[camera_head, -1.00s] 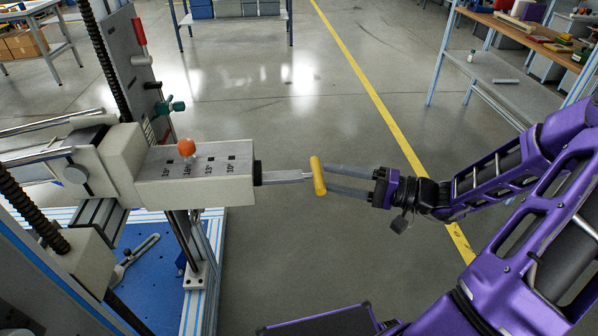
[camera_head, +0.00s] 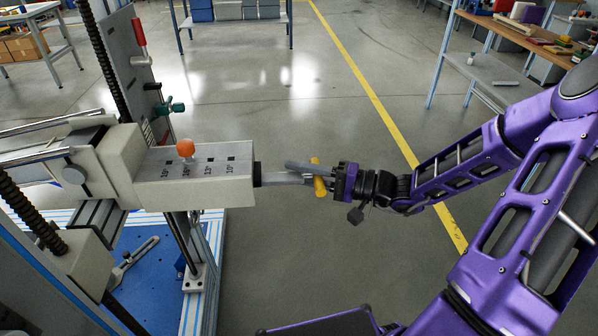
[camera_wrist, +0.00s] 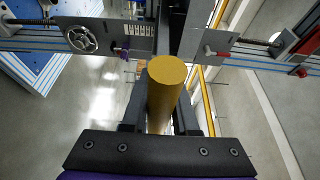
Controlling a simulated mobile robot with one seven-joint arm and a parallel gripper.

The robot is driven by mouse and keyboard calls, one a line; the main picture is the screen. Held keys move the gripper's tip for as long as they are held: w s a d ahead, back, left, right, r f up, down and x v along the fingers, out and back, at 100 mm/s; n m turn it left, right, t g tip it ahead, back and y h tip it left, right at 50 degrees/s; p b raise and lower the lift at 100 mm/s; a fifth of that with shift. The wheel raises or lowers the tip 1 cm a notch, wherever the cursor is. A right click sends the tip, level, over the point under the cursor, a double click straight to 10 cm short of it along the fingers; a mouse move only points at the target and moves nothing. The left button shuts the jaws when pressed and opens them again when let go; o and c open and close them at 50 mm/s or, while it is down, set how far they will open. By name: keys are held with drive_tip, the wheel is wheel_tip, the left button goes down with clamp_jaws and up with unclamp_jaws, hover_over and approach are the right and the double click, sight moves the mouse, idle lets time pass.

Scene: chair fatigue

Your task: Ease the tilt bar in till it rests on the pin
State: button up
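The tilt bar (camera_head: 280,178) is a grey metal bar sticking out to the right from a beige block (camera_head: 222,189). A yellow crosswise handle (camera_head: 319,187) is at its outer end, and it looms close in the wrist view (camera_wrist: 166,90). An orange ball-topped pin (camera_head: 186,148) stands on the block's top beside the second angle mark from the left. My gripper (camera_head: 296,173) is open, with its fingers on either side of the handle and reaching past it along the bar. The bar's inner end is hidden inside the block.
The test machine's frame, with a threaded column (camera_head: 100,55) and blue base plate (camera_head: 150,280), stands at the left. A wooden-topped workbench (camera_head: 520,35) is at the back right. The floor around my arm is clear.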

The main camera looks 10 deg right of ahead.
clamp_jaws()
idle(1.1)
